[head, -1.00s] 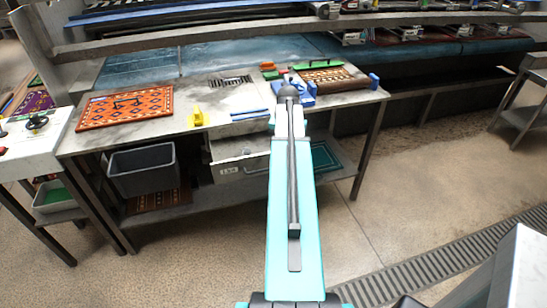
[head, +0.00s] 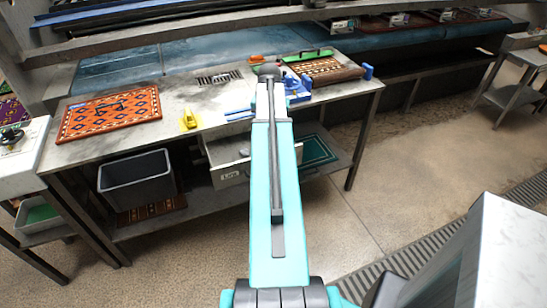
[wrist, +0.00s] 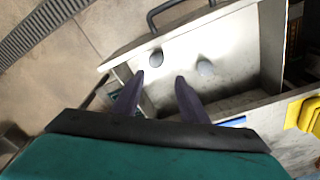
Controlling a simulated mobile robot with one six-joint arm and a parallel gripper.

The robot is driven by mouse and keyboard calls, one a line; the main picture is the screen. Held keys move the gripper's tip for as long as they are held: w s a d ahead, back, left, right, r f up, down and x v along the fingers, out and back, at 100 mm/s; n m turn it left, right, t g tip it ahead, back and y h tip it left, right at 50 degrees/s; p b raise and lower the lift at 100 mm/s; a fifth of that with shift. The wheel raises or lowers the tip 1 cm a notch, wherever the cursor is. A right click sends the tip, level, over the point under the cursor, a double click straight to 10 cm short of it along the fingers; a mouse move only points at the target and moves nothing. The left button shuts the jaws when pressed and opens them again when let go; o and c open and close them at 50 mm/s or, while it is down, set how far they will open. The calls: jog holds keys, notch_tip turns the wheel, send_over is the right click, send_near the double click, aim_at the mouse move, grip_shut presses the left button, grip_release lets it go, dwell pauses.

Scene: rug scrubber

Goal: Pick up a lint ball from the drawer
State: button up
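The drawer (head: 229,178) hangs open under the workbench, with a label on its front. In the wrist view its pale inside (wrist: 225,50) holds two small round lint balls. One is a dark grey lint ball (wrist: 156,58), the other a lighter grey lint ball (wrist: 205,67). They lie apart from each other on the drawer floor. My gripper (wrist: 159,82) is open, with its two dark fingers apart and nothing between them. Its fingertips point toward the two balls, which show just beyond them. In the head view my arm hides the gripper and part of the drawer.
The drawer's dark handle (wrist: 152,22) is at the top of the wrist view. On the bench (head: 85,147) lie a patterned rug (head: 110,112), a yellow tool (head: 188,120) and blue tools (head: 297,90). A grey bin (head: 137,183) stands below. The floor to the right is open.

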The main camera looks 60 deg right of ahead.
jog(key=shift+s+d, duration=0.1)
jog(key=shift+s, duration=0.1)
jog(key=shift+w+d+f+p, duration=0.1)
jog(key=shift+d+f+p, duration=0.15)
jog(key=shift+f, duration=1.2)
jog(key=shift+s+d+f+p, duration=0.15)
jog(key=shift+f+p, duration=0.25)
jog(key=shift+f, duration=1)
jog(key=shift+w+d+f+p, duration=0.2)
jog(key=shift+f+p, duration=0.1)
jog(key=shift+f, duration=1.15)
jog(key=shift+d+f+p, duration=0.2)
jog(key=shift+f+p, duration=0.45)
jog(key=shift+f, duration=0.65)
jog(key=shift+d+f+p, duration=0.15)
jog(key=shift+f+p, duration=0.45)
jog(key=shift+f, duration=0.65)
jog(key=c, duration=0.8)
